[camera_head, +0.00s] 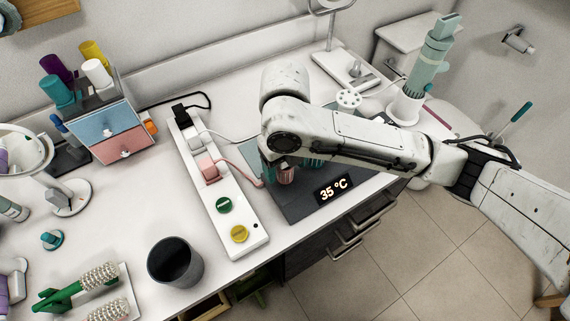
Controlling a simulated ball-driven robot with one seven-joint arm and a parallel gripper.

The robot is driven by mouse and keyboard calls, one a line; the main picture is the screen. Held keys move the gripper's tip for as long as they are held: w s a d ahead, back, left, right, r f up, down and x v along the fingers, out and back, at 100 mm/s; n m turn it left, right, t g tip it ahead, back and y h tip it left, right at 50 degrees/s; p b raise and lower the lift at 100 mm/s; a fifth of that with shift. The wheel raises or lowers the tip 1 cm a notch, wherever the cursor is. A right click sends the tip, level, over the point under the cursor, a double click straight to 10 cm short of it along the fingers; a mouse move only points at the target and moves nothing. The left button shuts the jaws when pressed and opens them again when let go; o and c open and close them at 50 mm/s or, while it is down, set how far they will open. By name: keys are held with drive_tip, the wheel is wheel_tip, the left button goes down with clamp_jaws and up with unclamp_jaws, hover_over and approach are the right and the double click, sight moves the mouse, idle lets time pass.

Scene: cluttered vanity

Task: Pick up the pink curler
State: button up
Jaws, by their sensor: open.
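A small ribbed pink piece (287,175), which may be the pink curler, shows just below my arm at the left part of a dark mat (300,206). Most of it is hidden behind the arm. Teal parts (316,162) show beside it, also mostly covered. My arm reaches in from the right over the mat. Its fingers are hidden behind the arm, so I cannot see their distance from the pink piece.
A white power strip (222,208) with a pink plug (209,169) and cord lies left of the mat. A dark cup (174,262) stands at the front. A teal device (428,60) stands upright in a white holder (405,108) at right. The mat's display reads 35 °C.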

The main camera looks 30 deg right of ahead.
drive_tip(key=shift+f, duration=0.35)
drive_tip(key=shift+c, duration=0.3)
drive_tip(key=shift+r, duration=0.1)
drive_tip(key=c, duration=1.1)
